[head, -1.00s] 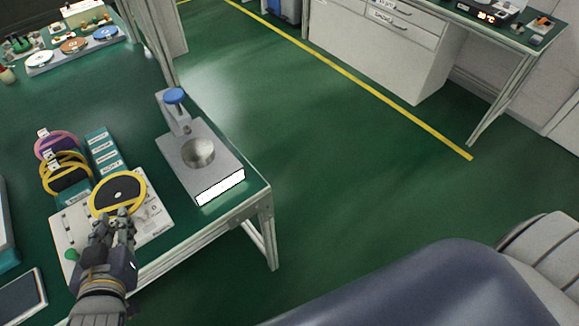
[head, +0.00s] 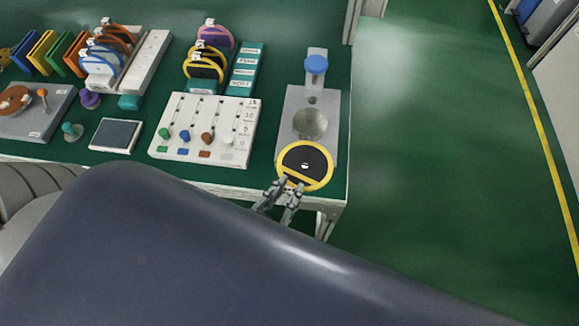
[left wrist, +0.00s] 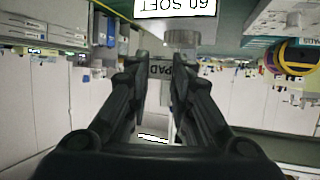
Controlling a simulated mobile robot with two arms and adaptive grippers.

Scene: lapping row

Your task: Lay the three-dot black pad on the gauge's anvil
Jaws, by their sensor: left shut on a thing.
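My left gripper (head: 280,190) is shut on a round black pad (head: 306,157) with a yellow rim, gripping its near edge. The pad has a small white mark; its dots are too small to count. The pad covers the front end of the grey gauge base (head: 292,104). The gauge's round metal anvil (head: 310,123) shows just behind the pad, bare. I cannot tell the pad's height above the base. In the left wrist view my dark fingers (left wrist: 158,75) are close together, with a "PAD" label between them and an upside-down "60 SOFT" display (left wrist: 176,7) beyond.
The gauge's blue knob (head: 316,64) rises behind the anvil. A white board with coloured pegs (head: 203,128) lies to the left. Behind it, a rack holds yellow and purple rimmed pads (head: 207,64) beside teal labelled blocks (head: 246,68). The table's right edge is near the gauge.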

